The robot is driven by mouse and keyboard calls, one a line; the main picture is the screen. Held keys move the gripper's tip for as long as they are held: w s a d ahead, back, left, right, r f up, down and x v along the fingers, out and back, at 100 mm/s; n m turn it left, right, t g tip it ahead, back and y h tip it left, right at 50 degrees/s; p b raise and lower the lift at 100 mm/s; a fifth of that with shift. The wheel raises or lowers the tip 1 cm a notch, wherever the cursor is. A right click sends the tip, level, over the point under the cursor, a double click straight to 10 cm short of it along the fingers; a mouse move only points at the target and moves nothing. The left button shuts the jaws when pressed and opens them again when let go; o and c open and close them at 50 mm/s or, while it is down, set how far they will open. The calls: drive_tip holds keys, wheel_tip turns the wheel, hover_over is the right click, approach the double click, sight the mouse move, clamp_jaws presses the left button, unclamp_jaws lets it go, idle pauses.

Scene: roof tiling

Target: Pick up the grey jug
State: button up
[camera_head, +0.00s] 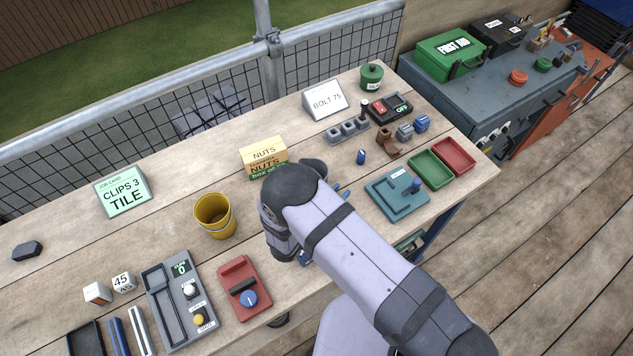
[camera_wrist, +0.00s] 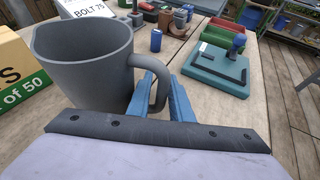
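The grey jug (camera_wrist: 85,65) stands large at the left of the wrist view, with its handle (camera_wrist: 160,92) on its right side. The left finger shows through the handle's loop. Whether the fingers press on the handle cannot be told. The jug looks upright and its base is hidden by my gripper's body.
A nuts box (camera_head: 264,158) stands close left of the jug. A yellow bucket (camera_head: 214,214) is farther left. A teal block with a lever (camera_head: 398,195), green tray (camera_head: 431,169) and red tray (camera_head: 454,156) lie to the right. A blue cylinder (camera_head: 361,157) and BOLT 75 sign (camera_head: 325,100) stand behind.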

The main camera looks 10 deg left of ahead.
drive_tip(key=shift+w+d+f, duration=0.1)
drive_tip(key=shift+w, duration=0.2)
clamp_jaws()
drive_tip(key=shift+r, duration=0.25)
wheel_tip(320, 180, up, 9)
drive_tip(key=b, duration=0.2)
drive_tip(key=shift+r+b, duration=0.2)
drive_tip(key=shift+b, duration=0.2)
idle(0.7)
